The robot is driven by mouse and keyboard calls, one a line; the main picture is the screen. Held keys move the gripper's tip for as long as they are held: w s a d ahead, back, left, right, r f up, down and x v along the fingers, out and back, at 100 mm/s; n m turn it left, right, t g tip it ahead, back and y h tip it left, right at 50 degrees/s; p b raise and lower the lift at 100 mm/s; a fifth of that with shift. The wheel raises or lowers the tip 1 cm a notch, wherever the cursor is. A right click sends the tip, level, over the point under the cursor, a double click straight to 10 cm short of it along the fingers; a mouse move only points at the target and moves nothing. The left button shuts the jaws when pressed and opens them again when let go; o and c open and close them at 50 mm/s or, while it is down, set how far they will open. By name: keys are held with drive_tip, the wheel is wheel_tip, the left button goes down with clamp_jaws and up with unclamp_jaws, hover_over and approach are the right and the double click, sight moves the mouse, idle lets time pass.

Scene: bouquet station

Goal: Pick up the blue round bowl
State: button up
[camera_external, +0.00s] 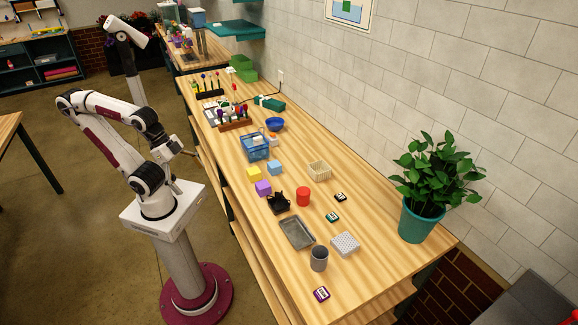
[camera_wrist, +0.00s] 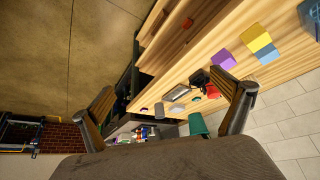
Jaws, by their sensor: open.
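The blue round bowl (camera_external: 275,124) sits on the wooden workbench towards its far part, right of the blue basket and near the teal box. The bowl does not show in the wrist view. My gripper (camera_external: 178,148) is beside the bench's near long edge, left of the blue basket and well apart from the bowl. In the wrist view my gripper (camera_wrist: 168,102) has its two fingers spread wide, with nothing between them. The wrist view is tilted and looks along the bench.
A blue basket (camera_external: 254,147) stands between my gripper and the bowl. A flower rack (camera_external: 234,123) is left of the bowl and a teal box (camera_external: 269,103) behind it.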

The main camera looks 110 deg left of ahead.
drive_tip(key=w+a+r+n+t+y, duration=0.1)
drive_tip(key=w+a+r+n+y, duration=0.15)
drive_tip(key=w+a, duration=0.85)
drive_tip(key=w+a+r+n+t+y, duration=0.1)
drive_tip(key=w+a+r+n+y, duration=0.15)
drive_tip(key=w+a, duration=0.8)
drive_tip(key=a+f+n+y, duration=0.3)
drive_tip(key=a, duration=1.8)
drive_tip(key=s+a+f+n+y, duration=0.1)
drive_tip(key=s+a+f, duration=0.2)
drive_tip(key=a, duration=0.7)
drive_tip(key=s+a+f+n+g+y, duration=0.1)
drive_tip(key=s+a+f+n+y, duration=0.1)
drive_tip(key=s+a+f, duration=0.2)
drive_tip(key=s+a+f+n+g+y, duration=0.1)
drive_tip(key=s+a+f+n, duration=0.1)
drive_tip(key=s+a, duration=0.7)
drive_tip(key=a+f, duration=0.1)
drive_tip(key=a, duration=0.7)
drive_tip(key=shift+f+y, duration=0.3)
drive_tip(key=shift+y, duration=0.1)
drive_tip(key=shift+s+f, duration=0.1)
drive_tip(key=shift+f, duration=1.65)
